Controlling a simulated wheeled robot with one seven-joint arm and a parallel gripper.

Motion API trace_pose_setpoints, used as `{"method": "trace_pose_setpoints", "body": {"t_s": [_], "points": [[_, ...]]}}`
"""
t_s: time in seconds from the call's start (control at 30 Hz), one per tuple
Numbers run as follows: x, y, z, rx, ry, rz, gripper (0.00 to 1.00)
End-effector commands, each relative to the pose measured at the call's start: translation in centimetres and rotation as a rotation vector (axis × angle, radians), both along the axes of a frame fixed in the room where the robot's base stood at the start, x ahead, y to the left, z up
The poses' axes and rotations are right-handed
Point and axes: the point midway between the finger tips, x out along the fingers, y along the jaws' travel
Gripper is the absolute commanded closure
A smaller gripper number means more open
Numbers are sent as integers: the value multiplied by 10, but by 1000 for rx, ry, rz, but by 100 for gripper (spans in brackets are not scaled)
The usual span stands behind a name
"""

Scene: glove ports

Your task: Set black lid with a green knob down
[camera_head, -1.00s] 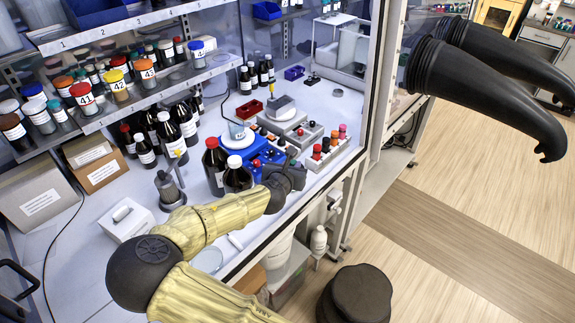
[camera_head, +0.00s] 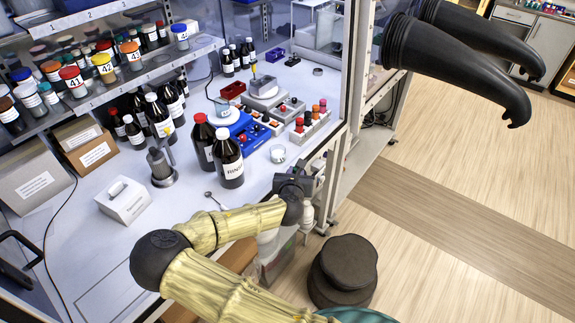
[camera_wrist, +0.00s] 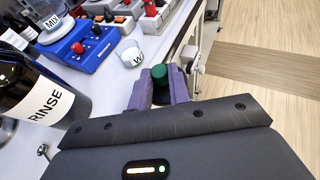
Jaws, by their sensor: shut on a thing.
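My gripper (camera_wrist: 159,88) shows two purple fingers in the wrist view, closed around the green knob (camera_wrist: 159,72) of the lid. The black lid itself is mostly hidden by the fingers and the gripper body. In the head view my gripper (camera_head: 305,176) is at the bench's front edge, right of the brown bottles. The knob and lid cannot be made out there. I cannot tell whether the lid touches anything.
A brown RINSE bottle (camera_wrist: 40,95) stands on the left in the wrist view. A small white pot marked W (camera_wrist: 131,57) and a blue stirrer (camera_wrist: 85,45) lie beyond. Black gloves (camera_head: 455,65) stick out at upper right. Bare bench (camera_head: 185,215) lies left of my arm.

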Motion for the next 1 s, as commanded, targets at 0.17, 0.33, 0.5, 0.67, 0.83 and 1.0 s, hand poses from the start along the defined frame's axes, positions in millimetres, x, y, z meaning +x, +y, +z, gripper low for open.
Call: {"method": "trace_pose_setpoints", "body": {"t_s": [0.17, 0.33, 0.5, 0.67, 0.83, 1.0], "points": [[-7, -29, -25, -6, 1, 18, 100], [-25, -69, -56, -10, 6, 53, 100], [-53, -109, -85, -7, 19, 98, 100], [-69, -123, -96, -1, 25, 126, 100], [-71, -123, -97, 2, 25, 133, 100], [-70, -127, -97, 1, 25, 126, 100]]}}
